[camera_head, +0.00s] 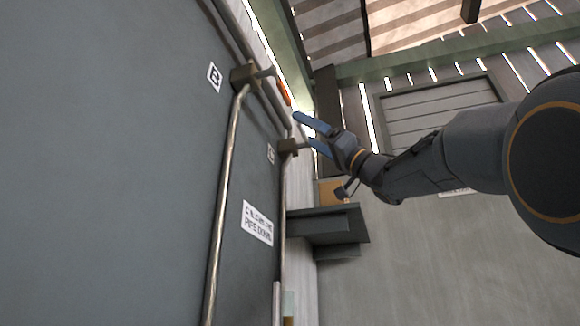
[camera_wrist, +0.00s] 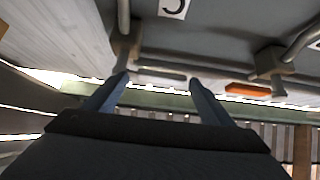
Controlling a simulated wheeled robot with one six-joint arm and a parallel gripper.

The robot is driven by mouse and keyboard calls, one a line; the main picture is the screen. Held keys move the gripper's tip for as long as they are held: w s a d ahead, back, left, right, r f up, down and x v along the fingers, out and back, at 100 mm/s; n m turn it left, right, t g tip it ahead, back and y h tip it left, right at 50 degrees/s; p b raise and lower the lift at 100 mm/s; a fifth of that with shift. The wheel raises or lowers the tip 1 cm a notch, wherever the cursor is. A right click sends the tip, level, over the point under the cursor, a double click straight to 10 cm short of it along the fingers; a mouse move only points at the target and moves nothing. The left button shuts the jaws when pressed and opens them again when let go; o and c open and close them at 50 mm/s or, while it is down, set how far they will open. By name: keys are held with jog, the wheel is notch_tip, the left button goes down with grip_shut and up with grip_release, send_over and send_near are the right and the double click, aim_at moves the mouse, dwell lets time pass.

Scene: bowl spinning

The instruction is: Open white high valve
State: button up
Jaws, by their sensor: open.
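My gripper (camera_head: 303,128) is open, with two blue fingers spread apart beside the wall panel in the head view. A pipe block (camera_head: 288,147) sits near the lower finger, close to a small label. In the wrist view, the label (camera_wrist: 173,8) looks like a C and the pipe block (camera_wrist: 125,45) is at upper left. The white handle is not clear in the head view.
An orange handle (camera_head: 284,92) is on a neighbouring pipe block (camera_head: 243,76) by label B (camera_head: 214,77); it also shows in the wrist view (camera_wrist: 247,90). Metal pipes (camera_head: 222,200) run along the dark panel (camera_head: 120,170). A dark ledge (camera_head: 330,222) juts out below my arm.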

jog(key=p+x, duration=0.3)
jog(key=x, duration=0.3)
jog(key=shift+a+r, duration=0.1)
